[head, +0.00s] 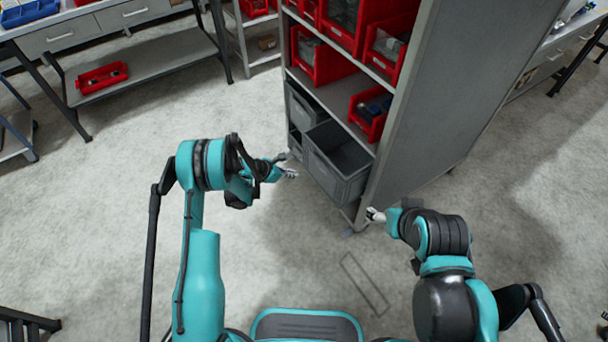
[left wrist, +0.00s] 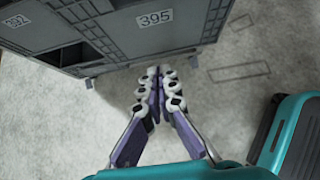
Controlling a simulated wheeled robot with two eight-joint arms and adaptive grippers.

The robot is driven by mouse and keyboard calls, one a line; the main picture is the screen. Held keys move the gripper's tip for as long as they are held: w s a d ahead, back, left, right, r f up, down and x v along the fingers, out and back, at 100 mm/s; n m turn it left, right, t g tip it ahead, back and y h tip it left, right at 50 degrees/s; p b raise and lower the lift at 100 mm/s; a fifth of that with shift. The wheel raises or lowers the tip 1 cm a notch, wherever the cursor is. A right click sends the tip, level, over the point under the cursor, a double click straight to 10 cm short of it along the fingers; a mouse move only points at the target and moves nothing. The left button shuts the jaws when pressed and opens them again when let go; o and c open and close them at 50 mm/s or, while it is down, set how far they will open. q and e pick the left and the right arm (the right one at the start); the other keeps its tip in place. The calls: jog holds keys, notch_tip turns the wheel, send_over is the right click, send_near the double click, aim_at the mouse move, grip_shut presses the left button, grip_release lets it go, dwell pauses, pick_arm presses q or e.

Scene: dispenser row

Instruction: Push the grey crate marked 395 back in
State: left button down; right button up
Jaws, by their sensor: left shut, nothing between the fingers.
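The grey crate marked 395 (head: 328,178) is on the lowest visible level of the shelf rack and sticks out past the rack's front. It looks empty in the part I see. In the left wrist view its front with the 395 label (left wrist: 178,38) fills the upper middle. My left gripper (head: 288,166) is shut and empty, just in front of the crate, to its left in the head view. In the left wrist view its fingertips (left wrist: 160,71) are close to the crate's lower edge; I cannot tell whether they touch. My right gripper (head: 374,215) is small, near the rack's front foot.
A second grey crate, marked 392 (left wrist: 18,22), stands beside it. Red bins (head: 322,57) fill the upper shelves. The rack's grey side panel (head: 440,110) rises on the right. A workbench (head: 150,62) stands at the left back. The floor in front is clear.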

aim_at(320, 173)
pick_arm(q)
jog(key=b+x, duration=0.1)
jog(key=x, duration=0.3)
jog(key=w+d+r+b+x, duration=0.1)
jog(key=b+x, duration=0.1)
jog(key=x, duration=0.2)
jog(key=r+b+x, duration=0.1)
jog(key=b+x, duration=0.1)
jog(key=x, duration=0.2)
jog(key=shift+w+d, duration=0.25)
jog(key=shift+d, duration=0.15)
